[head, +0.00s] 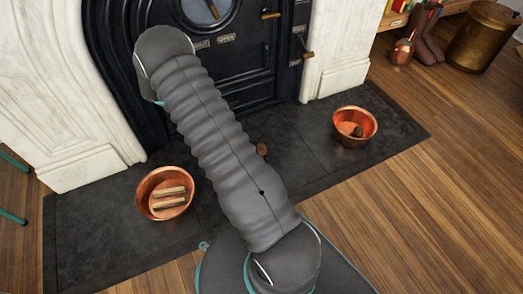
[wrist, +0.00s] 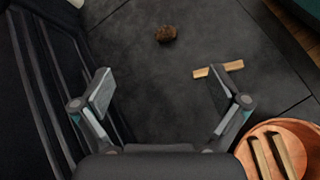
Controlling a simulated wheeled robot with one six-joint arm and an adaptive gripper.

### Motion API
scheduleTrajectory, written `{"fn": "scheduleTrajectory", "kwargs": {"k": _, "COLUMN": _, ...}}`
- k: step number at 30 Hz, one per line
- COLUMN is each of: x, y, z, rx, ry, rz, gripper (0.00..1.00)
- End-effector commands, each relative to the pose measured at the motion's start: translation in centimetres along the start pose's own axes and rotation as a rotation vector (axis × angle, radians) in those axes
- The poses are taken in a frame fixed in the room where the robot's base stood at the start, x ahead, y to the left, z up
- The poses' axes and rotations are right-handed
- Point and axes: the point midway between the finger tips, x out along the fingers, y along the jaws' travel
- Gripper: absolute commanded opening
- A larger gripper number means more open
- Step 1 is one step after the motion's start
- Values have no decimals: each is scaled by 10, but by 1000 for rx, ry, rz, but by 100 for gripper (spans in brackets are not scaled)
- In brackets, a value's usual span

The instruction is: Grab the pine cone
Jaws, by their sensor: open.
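A small brown pine cone (wrist: 165,34) lies on the dark stone hearth (wrist: 140,60), near the top of the wrist view. In the head view, a small brown thing, likely the same pine cone (head: 262,149), shows just beside the right edge of my arm. My gripper (wrist: 160,92) is open and empty. Its two fingers stand wide apart, with the pine cone beyond them and roughly centred between them. In the head view my gripper is hidden behind my arm.
A short wood piece (wrist: 218,69) lies near the right finger. A copper bowl with wood sticks (wrist: 302,128) is at lower right. The black stove (head: 245,65) stands behind the hearth. Another copper bowl (head: 341,132) holds dark lumps. Open hearth surrounds the cone.

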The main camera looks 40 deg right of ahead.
Motion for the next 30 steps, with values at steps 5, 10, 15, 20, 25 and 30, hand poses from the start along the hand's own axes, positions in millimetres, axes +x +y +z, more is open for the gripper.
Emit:
{"fn": "scheduleTrajectory", "kwargs": {"k": 5, "x": 62, "y": -5, "z": -51, "rx": -110, "ry": -124, "rz": 22, "gripper": 98}}
{"fn": "scheduleTrajectory", "kwargs": {"k": 10, "x": 115, "y": -14, "z": -88, "rx": -203, "ry": -224, "rz": 45, "gripper": 98}}
{"fn": "scheduleTrajectory", "kwargs": {"k": 15, "x": 151, "y": -25, "z": -110, "rx": -266, "ry": -291, "rz": 61, "gripper": 98}}
{"fn": "scheduleTrajectory", "kwargs": {"k": 20, "x": 167, "y": -29, "z": -118, "rx": -291, "ry": -317, "rz": 68, "gripper": 98}}
{"fn": "scheduleTrajectory", "kwargs": {"k": 25, "x": 187, "y": -28, "z": -113, "rx": -296, "ry": -324, "rz": 67, "gripper": 98}}
{"fn": "scheduleTrajectory", "kwargs": {"k": 30, "x": 218, "y": -25, "z": -103, "rx": -295, "ry": -323, "rz": 65, "gripper": 98}}
